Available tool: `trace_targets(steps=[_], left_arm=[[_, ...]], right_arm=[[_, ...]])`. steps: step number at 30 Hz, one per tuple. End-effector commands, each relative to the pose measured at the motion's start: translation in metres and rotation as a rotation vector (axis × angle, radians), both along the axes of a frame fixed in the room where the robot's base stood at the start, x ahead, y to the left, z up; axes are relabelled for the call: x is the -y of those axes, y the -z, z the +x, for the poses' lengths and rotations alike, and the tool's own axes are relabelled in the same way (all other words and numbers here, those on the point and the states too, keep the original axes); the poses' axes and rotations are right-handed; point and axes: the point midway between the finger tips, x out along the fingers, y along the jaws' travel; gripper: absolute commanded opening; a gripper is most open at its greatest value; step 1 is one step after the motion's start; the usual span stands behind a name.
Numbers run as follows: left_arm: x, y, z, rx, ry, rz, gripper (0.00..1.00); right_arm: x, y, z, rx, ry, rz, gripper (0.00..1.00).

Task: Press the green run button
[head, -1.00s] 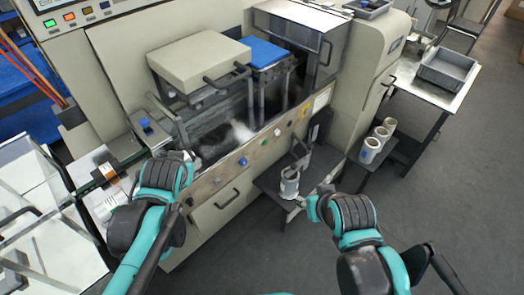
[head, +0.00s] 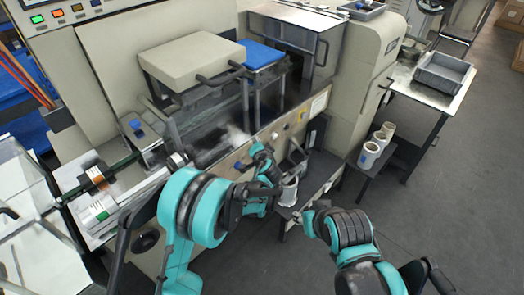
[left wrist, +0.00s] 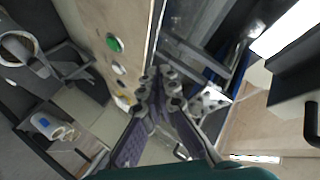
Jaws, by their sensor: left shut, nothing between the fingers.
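A round green button (left wrist: 114,43) shows in the left wrist view, on the pale front panel (left wrist: 128,20) of the wrapper, in a row with a white and a yellow one. My left gripper (left wrist: 160,86) is shut and empty, its fingertips a little to the right of and below the green button in that view, apart from it in the picture. In the head view my left gripper (head: 262,152) is in front of the machine's button strip and hides part of it; I cannot pick out the green button there. My right gripper (head: 311,222) is low at the right; its fingers are unclear.
Another panel at the upper left carries a lit green button (head: 38,19). A film roll (head: 100,208) lies at the left. A small stand (head: 318,175) with a white cup-like part (head: 288,192) is close right of my left gripper. White rolls (head: 369,156) stand farther right.

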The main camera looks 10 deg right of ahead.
Motion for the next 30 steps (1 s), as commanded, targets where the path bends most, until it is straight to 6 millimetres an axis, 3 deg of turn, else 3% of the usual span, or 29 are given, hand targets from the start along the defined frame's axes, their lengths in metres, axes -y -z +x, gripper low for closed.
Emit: trace_targets(steps=[1,6,12,17,30], left_arm=[[0.019,0.023,0.003,0.021,0.027,0.019,0.00],[0.068,0.079,0.002,0.090,0.107,0.079,0.00],[0.100,0.119,-0.005,0.142,0.165,0.120,0.00],[0.108,0.129,-0.008,0.156,0.179,0.131,0.00],[0.108,0.129,-0.008,0.156,0.180,0.132,0.00]], right_arm=[[0.000,0.007,0.000,0.000,0.000,0.000,0.40],[0.000,0.016,0.000,0.000,0.000,0.000,0.40],[0.000,0.022,0.000,0.000,0.000,0.000,0.40],[0.000,0.023,0.000,0.000,0.000,0.000,0.40],[0.000,0.023,0.000,0.000,0.000,0.000,0.40]])
